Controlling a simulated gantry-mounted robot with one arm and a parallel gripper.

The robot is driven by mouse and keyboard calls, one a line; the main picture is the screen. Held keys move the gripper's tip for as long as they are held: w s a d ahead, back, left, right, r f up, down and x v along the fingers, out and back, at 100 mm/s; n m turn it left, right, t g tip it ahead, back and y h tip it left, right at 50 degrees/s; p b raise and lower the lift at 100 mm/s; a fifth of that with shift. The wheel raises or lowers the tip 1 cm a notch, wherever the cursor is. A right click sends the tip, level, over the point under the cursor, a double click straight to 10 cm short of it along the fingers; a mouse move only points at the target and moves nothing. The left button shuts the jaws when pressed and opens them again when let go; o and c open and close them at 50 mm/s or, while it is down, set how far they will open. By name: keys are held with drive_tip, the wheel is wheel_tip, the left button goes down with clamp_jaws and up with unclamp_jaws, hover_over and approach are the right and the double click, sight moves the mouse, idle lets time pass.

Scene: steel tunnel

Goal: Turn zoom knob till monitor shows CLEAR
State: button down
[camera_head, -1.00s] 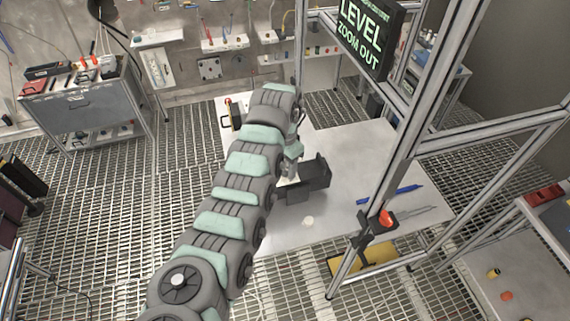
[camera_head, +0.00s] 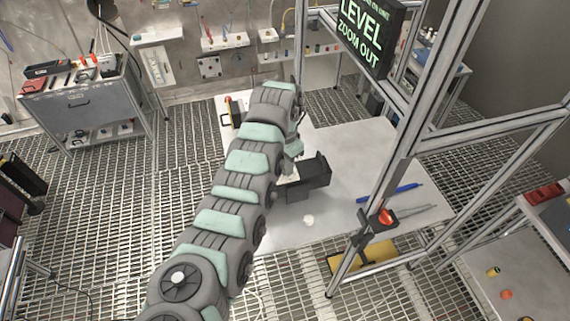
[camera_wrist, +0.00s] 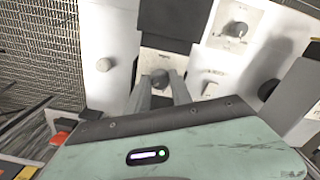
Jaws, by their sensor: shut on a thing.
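The monitor (camera_head: 371,38), at the top of the head view, shows green text reading "LEVEL" and "ZOOM OUT"; a smaller line above is hard to read and cut off. My gripper (camera_wrist: 160,88) points at a panel on the table. Its two fingers are shut on a round grey knob (camera_wrist: 159,77), whose top shows between the fingertips in the wrist view. No zoom label on this knob is readable. In the head view my arm hides the knob and most of the gripper. Another grey knob (camera_wrist: 237,29) sits on a white plate at the upper right.
A dark open box (camera_head: 305,182) stands beside my gripper on the table (camera_head: 345,150). A white round piece (camera_head: 308,219) lies on the table. Blue (camera_head: 390,193) and grey tools lie at right. Metal frame posts (camera_head: 385,170) rise close to the table's right side.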

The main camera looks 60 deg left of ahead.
drive_tip(key=shift+w+f+b, duration=0.1)
drive_tip(key=shift+b, duration=0.25)
drive_tip(key=shift+f+n+b, duration=0.15)
drive_tip(key=shift+n+b, duration=0.8)
drive_tip(key=shift+n, duration=0.15)
drive_tip(key=shift+n+b, duration=0.7)
drive_tip(key=shift+n, duration=0.1)
drive_tip(key=n, duration=0.1)
drive_tip(key=n+b, duration=0.1)
drive_tip(key=n, duration=0.1)
drive_tip(key=shift+d+r, duration=0.1)
drive_tip(key=shift+r, duration=0.1)
drive_tip(key=shift+n+b, duration=0.5)
drive_tip(key=shift+n, duration=0.9)
drive_tip(key=c, duration=1.1)
unclamp_jaws()
drive_tip(key=shift+c, duration=0.2)
